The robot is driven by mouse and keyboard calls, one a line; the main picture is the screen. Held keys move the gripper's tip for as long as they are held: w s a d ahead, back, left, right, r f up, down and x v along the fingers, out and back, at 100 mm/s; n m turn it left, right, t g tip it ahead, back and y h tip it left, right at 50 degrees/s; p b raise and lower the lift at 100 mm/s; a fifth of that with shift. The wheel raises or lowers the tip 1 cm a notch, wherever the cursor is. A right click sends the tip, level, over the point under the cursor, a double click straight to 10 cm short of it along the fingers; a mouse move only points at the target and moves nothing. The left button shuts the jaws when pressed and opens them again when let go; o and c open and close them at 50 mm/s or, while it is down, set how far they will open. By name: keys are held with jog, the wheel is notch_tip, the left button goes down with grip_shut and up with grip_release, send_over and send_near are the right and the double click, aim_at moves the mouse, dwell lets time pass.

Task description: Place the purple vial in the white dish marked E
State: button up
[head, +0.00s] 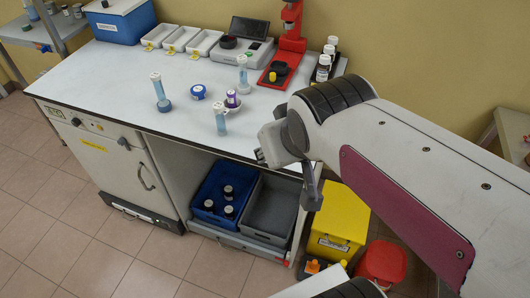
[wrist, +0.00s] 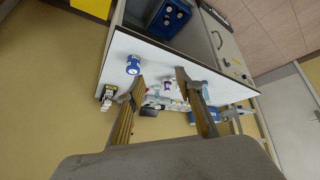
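In the wrist view a small purple-and-white item (wrist: 168,85), likely this vial, appears far off between my fingers. Three white dishes (head: 180,41) with yellow tags stand in a row at the bench's back; the letters are too small to read, so I cannot tell which is E. My gripper (wrist: 159,76) is open and empty, with its two fingers well apart.
A scale (head: 243,48), a red stand (head: 290,35) and several bottles (head: 322,68) line the back right. A blue box (head: 120,20) is back left. The bench's left front is clear.

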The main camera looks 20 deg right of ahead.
jog(key=s+a+g+y, duration=0.1)
jog(key=s+a, duration=0.2)
jog(key=s, duration=0.5)
jog(key=shift+f, duration=0.3)
jog(key=shift+a, duration=0.1)
dwell(0.7)
